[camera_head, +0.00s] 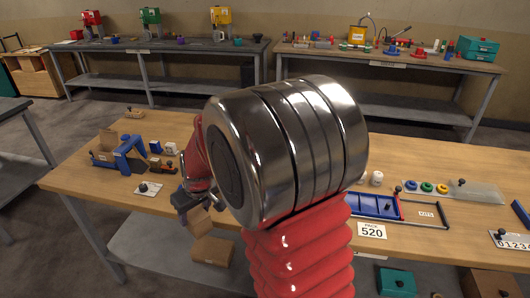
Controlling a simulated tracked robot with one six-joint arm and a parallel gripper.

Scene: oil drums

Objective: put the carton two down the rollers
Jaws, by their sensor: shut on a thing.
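My gripper (191,206) is low at the front edge of the wooden workbench, left of my large arm joint. It is shut on a small brown carton (200,222), which shows just below the dark jaws. Part of the grip is hard to see at this size. A larger brown cardboard box (212,250) is below the bench top, under the held carton. Another brown cardboard piece (109,139) stands by a blue frame (130,145) on the bench's left part. I cannot make out rollers or a number on any carton.
My arm hides the bench's middle. Small blocks (155,147) and a plate with a black knob (147,189) are left of my gripper. A blue tray (374,205) and a sign reading 520 (372,230) are at right. Two benches (160,45) stand behind.

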